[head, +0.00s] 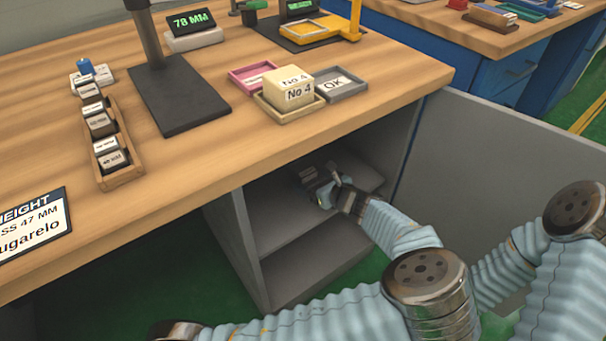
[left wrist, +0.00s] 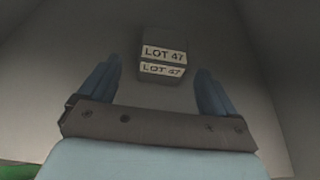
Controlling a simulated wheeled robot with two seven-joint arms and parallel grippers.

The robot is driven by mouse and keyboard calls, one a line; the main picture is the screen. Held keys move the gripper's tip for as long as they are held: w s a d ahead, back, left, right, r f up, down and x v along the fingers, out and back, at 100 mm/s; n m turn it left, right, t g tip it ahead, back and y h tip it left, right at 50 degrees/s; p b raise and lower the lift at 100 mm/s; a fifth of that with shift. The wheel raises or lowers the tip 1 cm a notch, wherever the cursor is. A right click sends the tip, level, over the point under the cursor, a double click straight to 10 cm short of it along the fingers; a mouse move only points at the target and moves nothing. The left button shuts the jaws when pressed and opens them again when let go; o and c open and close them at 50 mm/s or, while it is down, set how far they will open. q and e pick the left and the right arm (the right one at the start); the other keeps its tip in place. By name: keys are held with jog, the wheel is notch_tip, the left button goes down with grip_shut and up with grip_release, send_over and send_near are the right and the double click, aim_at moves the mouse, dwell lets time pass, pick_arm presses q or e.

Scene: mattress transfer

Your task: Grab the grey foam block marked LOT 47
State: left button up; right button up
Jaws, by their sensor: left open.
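The grey foam block marked LOT 47 (left wrist: 162,67) stands ahead of my left gripper (left wrist: 158,76) in the left wrist view, with labels on two of its faces. It lies between the lines of the two blue fingers, with a gap on each side. The fingers are apart and hold nothing. In the head view my left gripper (head: 324,187) reaches inside the open cabinet, above its upper shelf (head: 285,215). The block is small and dark there, just past the fingers, and partly hidden. My right gripper is not in view.
The wooden bench top (head: 210,150) overhangs the cabinet, and a grey side wall (head: 245,240) stands left of my gripper. On the bench are a cream No 4 block (head: 289,92), a grey OK tray (head: 341,84) and a wooden rack (head: 120,175). An open door panel (head: 490,150) is at right.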

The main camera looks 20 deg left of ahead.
aim_at(310, 176)
pick_arm(q)
jog(key=x, duration=0.5)
jog(key=shift+w+r, duration=0.1)
jog(key=shift+w, duration=0.1)
jog(key=c, duration=1)
jog(key=shift+c, duration=0.2)
jog(key=shift+r, duration=0.1)
